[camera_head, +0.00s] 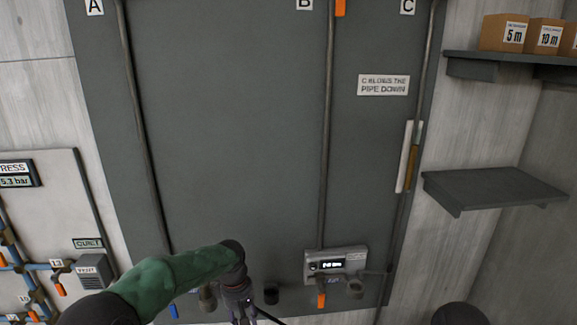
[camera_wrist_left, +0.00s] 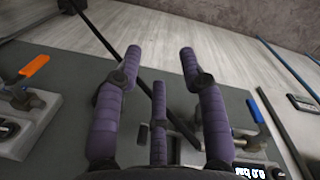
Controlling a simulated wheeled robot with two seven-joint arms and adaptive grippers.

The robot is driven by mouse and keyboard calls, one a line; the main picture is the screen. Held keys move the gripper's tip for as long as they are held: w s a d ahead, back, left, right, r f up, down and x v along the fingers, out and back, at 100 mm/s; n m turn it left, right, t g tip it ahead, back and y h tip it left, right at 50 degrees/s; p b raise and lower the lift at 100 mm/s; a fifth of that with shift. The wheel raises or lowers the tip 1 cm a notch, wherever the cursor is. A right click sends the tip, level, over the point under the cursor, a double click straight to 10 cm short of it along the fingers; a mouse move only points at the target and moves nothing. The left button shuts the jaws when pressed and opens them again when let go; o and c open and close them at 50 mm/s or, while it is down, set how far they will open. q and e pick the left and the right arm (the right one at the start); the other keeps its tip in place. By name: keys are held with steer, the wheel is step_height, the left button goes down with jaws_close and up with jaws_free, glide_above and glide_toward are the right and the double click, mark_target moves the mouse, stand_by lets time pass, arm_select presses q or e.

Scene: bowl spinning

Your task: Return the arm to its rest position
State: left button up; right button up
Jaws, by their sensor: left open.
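My left arm, with a green sleeve, comes in from the lower left of the head view. Its left gripper (camera_head: 242,310) is low in the picture, in front of the bottom of the dark panel (camera_head: 225,130). In the left wrist view the left gripper (camera_wrist_left: 160,65) has its purple fingers spread, with nothing between them. The fingertips are cut off or small in the head view. My right gripper is not in view.
A grey device with a small display (camera_head: 338,262) and an orange lever (camera_head: 321,299) sits right of the gripper. Pipes and valves (camera_head: 58,285) fill the lower left. A bare shelf (camera_head: 495,188) and a shelf with boxes (camera_head: 505,33) are at right.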

arm_select(q)
steer(key=s+d+f+m+h+b, duration=0.15)
steer(key=s+f, duration=0.25)
steer(key=f, duration=0.7)
steer(key=s+d+f+m+h+b, duration=0.15)
steer(key=s+f, duration=0.25)
steer(key=f, duration=0.8)
steer(key=s+f+m+b, duration=0.2)
steer(key=s+f, duration=0.5)
steer(key=s, duration=0.3)
steer(key=s+f+m+b, duration=0.1)
steer(key=s+f+b, duration=0.2)
steer(key=s+f, duration=0.5)
steer(key=shift+s+a+m, duration=0.3)
steer(key=shift+s+m, duration=0.1)
steer(key=shift+s, duration=0.55)
